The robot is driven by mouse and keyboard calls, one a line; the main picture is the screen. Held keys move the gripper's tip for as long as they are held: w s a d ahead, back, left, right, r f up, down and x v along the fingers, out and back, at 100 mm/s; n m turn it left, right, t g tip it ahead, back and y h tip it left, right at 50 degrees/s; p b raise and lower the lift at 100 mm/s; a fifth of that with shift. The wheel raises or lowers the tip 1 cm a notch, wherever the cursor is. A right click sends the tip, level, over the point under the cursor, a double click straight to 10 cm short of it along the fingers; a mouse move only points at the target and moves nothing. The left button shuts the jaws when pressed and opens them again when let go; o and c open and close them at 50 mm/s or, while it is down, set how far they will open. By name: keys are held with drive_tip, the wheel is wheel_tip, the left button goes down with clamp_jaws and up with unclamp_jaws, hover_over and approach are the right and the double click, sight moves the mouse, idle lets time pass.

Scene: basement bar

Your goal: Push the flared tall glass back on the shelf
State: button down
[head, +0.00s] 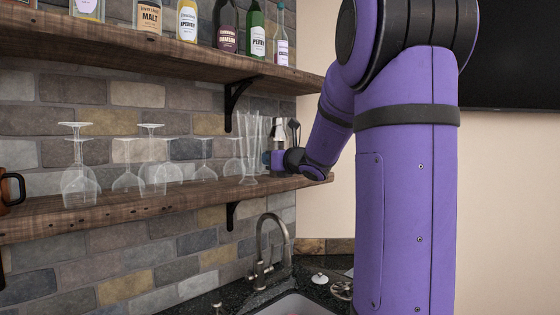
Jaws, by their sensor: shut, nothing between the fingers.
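Clear tall flared glasses (249,145) stand upright and close together near the right end of the lower wooden shelf (140,204). They overlap, so I cannot tell them apart well. My purple arm reaches in from the right, and my gripper (270,158) is at shelf height just right of these glasses. The gripper is small in the view. It is shut with nothing held. I cannot tell whether it touches a glass.
Several upside-down stemmed glasses (79,180) stand left along the lower shelf, with a dark mug (10,190) at far left. Metal bar tools (279,132) stand behind my gripper. Bottles (187,20) line the upper shelf. A faucet (262,255) and sink are below.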

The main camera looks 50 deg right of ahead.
sight(255, 157)
drive_tip(key=shift+w+d, duration=0.15)
drive_tip(key=shift+w, duration=2.05)
drive_tip(key=shift+w, duration=0.1)
drive_tip(key=w, duration=0.4)
drive_tip(key=shift+w+d, duration=0.1)
drive_tip(key=shift+w, duration=0.1)
drive_tip(key=shift+s, duration=0.2)
